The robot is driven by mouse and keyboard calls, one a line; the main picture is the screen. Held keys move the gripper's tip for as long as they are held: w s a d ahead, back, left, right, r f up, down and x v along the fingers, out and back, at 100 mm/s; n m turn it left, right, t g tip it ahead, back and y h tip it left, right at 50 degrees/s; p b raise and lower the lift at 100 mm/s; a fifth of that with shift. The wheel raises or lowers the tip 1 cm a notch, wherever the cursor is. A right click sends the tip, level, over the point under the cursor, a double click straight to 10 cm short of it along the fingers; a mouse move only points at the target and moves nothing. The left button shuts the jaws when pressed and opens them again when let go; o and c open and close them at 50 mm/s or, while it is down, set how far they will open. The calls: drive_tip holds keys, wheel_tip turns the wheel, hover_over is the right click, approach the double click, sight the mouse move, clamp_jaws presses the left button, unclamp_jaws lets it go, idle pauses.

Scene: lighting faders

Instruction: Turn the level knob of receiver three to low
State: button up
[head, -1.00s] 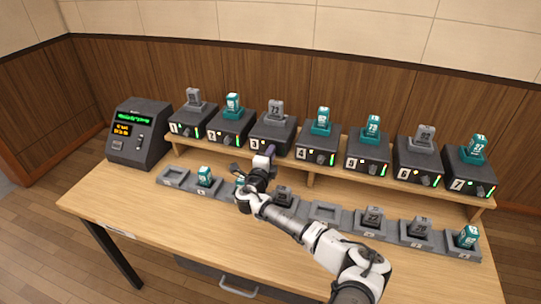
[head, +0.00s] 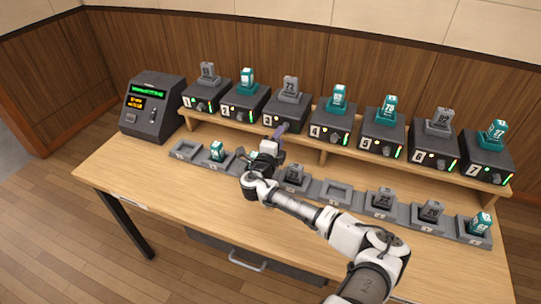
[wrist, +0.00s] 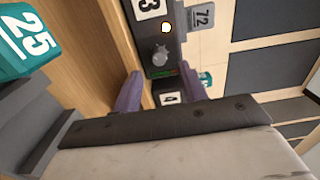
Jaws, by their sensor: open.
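Receiver three (head: 287,113) is a dark box on the raised shelf, marked 3, with a grey handset numbered 72 (head: 290,88) upright on top. Its front panel shows close in the wrist view, with the grey round level knob (wrist: 160,56), a lit amber lamp and a green light strip. The knob's pointer setting is too small to read.
Receivers one, two (head: 245,101) and four (head: 333,122) to seven stand along the same shelf. Below it is a row of grey trays (head: 337,193), some with handsets. A teal handset 25 (wrist: 25,42) is close beside my gripper. A console (head: 153,108) stands left.

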drive_tip(key=b+v, duration=0.1)
drive_tip(key=v, duration=0.8)
drive_tip(key=shift+s+b, duration=0.25)
drive_tip(key=shift+b, duration=0.1)
drive_tip(key=shift+a, duration=0.1)
